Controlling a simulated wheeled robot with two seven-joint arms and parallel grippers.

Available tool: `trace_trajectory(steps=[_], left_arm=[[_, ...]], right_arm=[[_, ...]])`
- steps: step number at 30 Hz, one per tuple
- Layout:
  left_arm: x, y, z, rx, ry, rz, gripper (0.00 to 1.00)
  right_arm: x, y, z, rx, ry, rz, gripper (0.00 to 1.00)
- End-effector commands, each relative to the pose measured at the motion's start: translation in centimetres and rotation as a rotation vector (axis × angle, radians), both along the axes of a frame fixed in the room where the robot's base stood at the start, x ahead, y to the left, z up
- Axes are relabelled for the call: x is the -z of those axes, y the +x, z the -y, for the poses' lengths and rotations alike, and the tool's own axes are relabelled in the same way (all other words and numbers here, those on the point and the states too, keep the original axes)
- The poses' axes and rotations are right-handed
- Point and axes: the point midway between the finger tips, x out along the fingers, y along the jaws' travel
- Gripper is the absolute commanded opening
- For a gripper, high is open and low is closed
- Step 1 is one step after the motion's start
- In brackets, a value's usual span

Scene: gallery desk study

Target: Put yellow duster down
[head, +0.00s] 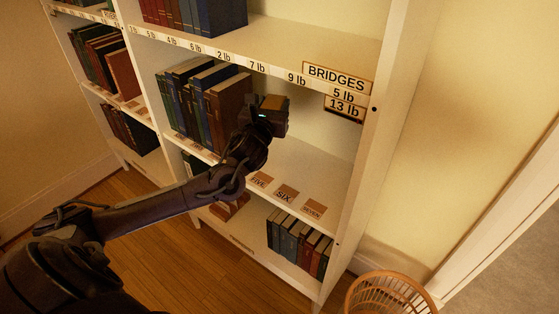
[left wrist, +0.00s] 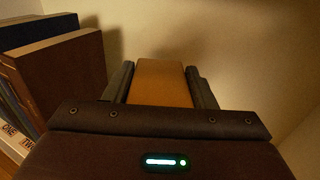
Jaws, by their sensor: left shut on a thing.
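My left gripper (head: 272,102) reaches into the middle shelf bay of the white bookcase, to the right of a row of books. In the left wrist view its two fingers (left wrist: 162,84) are closed on the sides of a flat orange-yellow piece, the yellow duster (left wrist: 163,80). The duster's far end and underside are hidden, and I cannot tell whether it touches the shelf. In the head view the hand hides the duster. My right gripper is not in view.
Books (head: 207,105) stand left of the hand; a brown one (left wrist: 62,80) shows close by. The bookcase (head: 385,130) has a right side panel. Shelf space (head: 305,165) right of the hand is clear. A wicker basket (head: 388,290) stands on the floor.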

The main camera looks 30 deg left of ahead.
Motion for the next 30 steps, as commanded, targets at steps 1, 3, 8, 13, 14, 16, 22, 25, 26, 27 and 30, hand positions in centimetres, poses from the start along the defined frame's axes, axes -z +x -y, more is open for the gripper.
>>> trace_trajectory(steps=[1, 3, 8, 13, 14, 16, 22, 25, 26, 27, 30], left_arm=[[0.2, 0.0, 0.1, 0.001, -0.001, -0.001, 0.23], [1.0, 0.0, 0.1, 0.002, -0.002, -0.003, 0.23], [4.8, 0.0, 0.1, 0.000, -0.003, -0.005, 0.23], [9.5, -0.1, 0.1, 0.000, -0.002, -0.005, 0.23], [10.3, -0.1, 0.1, 0.000, -0.002, -0.003, 0.23], [12.1, -0.1, 0.1, 0.000, -0.002, -0.003, 0.23], [15.6, -0.1, 0.1, 0.001, -0.001, -0.001, 0.23], [16.2, -0.1, 0.1, 0.001, -0.001, 0.000, 0.23], [16.5, -0.1, 0.1, 0.001, -0.001, 0.000, 0.23], [16.9, -0.1, 0.1, 0.001, 0.000, 0.000, 0.23], [18.5, -0.2, 0.1, 0.001, -0.002, -0.002, 0.23]], right_arm=[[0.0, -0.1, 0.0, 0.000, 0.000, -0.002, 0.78], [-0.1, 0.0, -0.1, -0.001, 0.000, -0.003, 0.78], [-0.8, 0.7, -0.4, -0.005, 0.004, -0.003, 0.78], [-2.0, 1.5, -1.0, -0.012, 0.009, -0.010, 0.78], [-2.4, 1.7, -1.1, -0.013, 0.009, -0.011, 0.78], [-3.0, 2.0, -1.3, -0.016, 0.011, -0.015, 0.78], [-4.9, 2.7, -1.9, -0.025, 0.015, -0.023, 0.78], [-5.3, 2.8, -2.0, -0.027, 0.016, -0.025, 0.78], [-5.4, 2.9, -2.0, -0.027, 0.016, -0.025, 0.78], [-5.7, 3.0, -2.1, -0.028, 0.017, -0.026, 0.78], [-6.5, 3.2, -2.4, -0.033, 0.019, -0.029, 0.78]])
